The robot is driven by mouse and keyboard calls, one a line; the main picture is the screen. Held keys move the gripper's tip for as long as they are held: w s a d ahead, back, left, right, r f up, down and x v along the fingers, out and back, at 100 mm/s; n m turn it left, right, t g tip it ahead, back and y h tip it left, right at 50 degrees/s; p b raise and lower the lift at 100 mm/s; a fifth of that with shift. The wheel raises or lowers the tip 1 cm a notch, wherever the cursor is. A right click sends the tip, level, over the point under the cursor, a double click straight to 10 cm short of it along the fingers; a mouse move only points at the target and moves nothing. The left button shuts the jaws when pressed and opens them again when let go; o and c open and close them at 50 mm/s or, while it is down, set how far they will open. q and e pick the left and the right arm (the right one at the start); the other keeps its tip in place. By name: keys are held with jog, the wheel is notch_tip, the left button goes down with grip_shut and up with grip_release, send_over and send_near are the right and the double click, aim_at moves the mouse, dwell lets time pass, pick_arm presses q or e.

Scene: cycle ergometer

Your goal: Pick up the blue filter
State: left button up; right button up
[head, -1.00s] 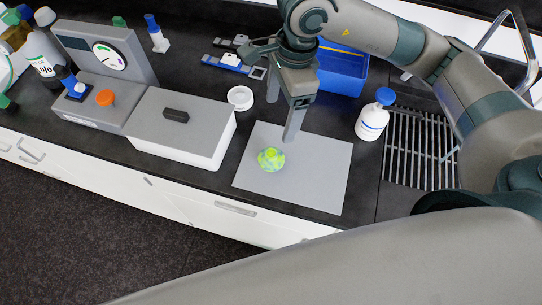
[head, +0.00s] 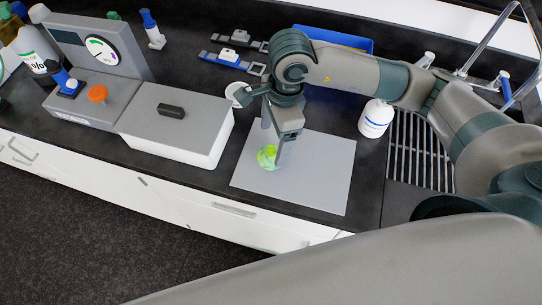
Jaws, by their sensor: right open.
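Several blue items are in the head view, and I cannot tell for sure which one is the blue filter. A blue piece with a white base (head: 152,30) stands at the back of the counter. Another blue piece (head: 64,80) sits at the front of the grey dial device. A blue flat strip with a white part (head: 225,59) lies behind the white box. My right gripper (head: 272,148) is open over the grey mat, its fingers close to a yellow-green round object (head: 267,157). Contact with it cannot be made out. My left gripper is not in view.
The grey mat (head: 320,175) is otherwise bare. A white box with a grey lid (head: 190,135) stands left of it, and a white bottle (head: 375,120) right of it. A blue bin (head: 335,38) is partly hidden behind my right arm. A drain rack (head: 420,150) is at the right.

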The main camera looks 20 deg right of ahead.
aim_at(271, 150)
jog(key=shift+s+a+f+b, duration=0.1)
jog(key=shift+a+f+b, duration=0.05)
jog(key=shift+f, duration=0.7)
jog(key=shift+s+a+f+b, duration=0.1)
jog(key=shift+f+b, duration=0.05)
jog(key=shift+f, duration=0.7)
jog(key=shift+a+f+b, duration=0.15)
jog(key=shift+f, duration=0.7)
jog(key=shift+c, duration=0.7)
jog(key=c, duration=1)
